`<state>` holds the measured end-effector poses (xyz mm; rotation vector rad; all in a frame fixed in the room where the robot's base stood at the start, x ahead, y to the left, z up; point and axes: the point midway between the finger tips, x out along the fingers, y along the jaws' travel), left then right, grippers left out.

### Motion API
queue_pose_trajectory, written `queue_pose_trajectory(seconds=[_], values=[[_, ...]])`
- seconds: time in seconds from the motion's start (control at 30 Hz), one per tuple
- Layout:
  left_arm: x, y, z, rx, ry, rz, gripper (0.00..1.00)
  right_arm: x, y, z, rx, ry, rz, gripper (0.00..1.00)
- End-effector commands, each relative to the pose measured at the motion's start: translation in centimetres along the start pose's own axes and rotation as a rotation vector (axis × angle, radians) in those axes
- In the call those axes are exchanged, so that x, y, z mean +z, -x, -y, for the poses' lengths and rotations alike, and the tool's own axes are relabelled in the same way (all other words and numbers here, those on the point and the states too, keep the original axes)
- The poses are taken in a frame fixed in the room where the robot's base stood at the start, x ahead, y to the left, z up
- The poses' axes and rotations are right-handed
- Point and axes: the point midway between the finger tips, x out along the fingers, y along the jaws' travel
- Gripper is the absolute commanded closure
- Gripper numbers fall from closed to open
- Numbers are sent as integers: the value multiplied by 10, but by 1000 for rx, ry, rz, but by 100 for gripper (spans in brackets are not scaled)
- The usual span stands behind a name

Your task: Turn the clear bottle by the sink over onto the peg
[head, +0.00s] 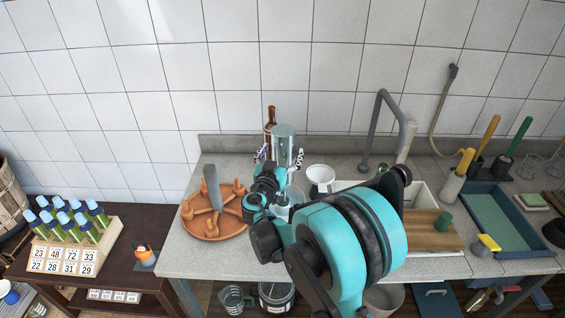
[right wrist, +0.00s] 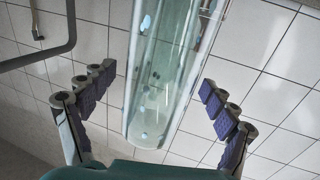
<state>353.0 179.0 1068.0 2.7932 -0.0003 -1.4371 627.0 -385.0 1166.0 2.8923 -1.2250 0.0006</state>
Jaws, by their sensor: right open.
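The clear bottle (head: 284,143) stands at the back of the counter, right of the peg rack, and appears base-up. Its lower part is hidden behind my right arm, so I cannot tell what it rests on. In the right wrist view the clear bottle (right wrist: 165,75) lies between the open fingers, with gaps on both sides and droplets inside. My right gripper (head: 281,156) is open around it. The terracotta round rack (head: 228,228) has several short pegs and a grey upright post (head: 211,187). My left gripper is not in view.
A brown bottle (head: 270,117) stands close behind the clear one. A white funnel-like cup (head: 320,175), the grey tap (head: 372,130) and a wooden board (head: 428,236) are to the right.

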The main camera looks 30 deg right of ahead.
Motion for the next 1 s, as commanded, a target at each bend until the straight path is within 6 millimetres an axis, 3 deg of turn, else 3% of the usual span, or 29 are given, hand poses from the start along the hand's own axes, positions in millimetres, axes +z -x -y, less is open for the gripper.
queue_pose_trajectory(seconds=[0.27,0.53,0.83,1.0], values=[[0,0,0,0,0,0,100,-1,-8,0,-1,0,0,13],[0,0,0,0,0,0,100,-1,-8,0,-1,0,1,85],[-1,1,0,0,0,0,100,-6,-8,0,-1,1,0,86],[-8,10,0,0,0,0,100,-34,-7,0,-1,1,0,86]])
